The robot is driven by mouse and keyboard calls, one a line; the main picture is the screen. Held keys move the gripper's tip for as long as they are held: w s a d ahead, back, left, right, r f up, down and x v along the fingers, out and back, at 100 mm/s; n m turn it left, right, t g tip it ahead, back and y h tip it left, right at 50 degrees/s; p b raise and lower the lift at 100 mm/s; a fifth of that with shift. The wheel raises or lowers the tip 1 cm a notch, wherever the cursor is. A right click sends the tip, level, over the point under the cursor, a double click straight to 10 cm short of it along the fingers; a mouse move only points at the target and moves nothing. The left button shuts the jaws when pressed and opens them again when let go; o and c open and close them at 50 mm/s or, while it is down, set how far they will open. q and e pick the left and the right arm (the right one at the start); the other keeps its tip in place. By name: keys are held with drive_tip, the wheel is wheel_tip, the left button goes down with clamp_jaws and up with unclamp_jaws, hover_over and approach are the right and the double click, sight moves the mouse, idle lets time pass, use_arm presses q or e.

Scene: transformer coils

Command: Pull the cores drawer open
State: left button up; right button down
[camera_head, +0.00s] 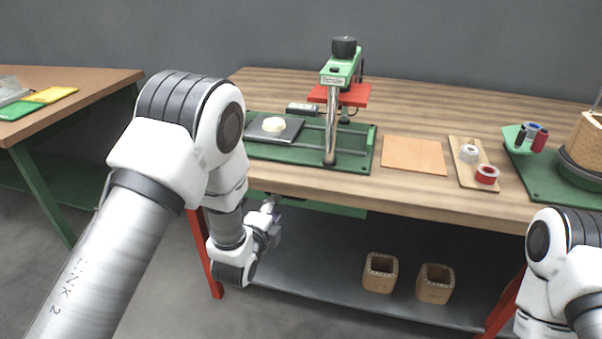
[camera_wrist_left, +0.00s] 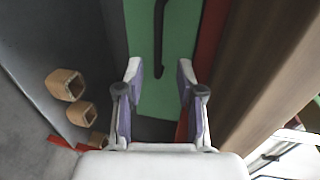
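The drawer's green front (camera_head: 335,209) shows as a strip under the workbench's front edge, partly hidden by my left arm. In the left wrist view the green front (camera_wrist_left: 182,60) fills the middle, with a long black bar handle (camera_wrist_left: 159,40) on it. My left gripper (camera_head: 270,206) is at the drawer's left part, below the tabletop edge. In the wrist view my left gripper (camera_wrist_left: 160,75) is open and empty, its fingers on either side of the handle's line. The handle lies ahead of the fingertips, apart from them. My right gripper is out of view.
The wooden tabletop (camera_head: 420,199) overhangs close to my left gripper. A red leg (camera_head: 205,255) is left of the gripper. A green press (camera_head: 342,75) stands on top.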

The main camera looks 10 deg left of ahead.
use_arm(q)
drive_tip(key=b+x, duration=0.1)
drive_tip(key=x, duration=0.7)
drive_tip(key=shift+a+f, duration=0.1)
drive_tip(key=shift+a, duration=0.05)
clamp_jaws()
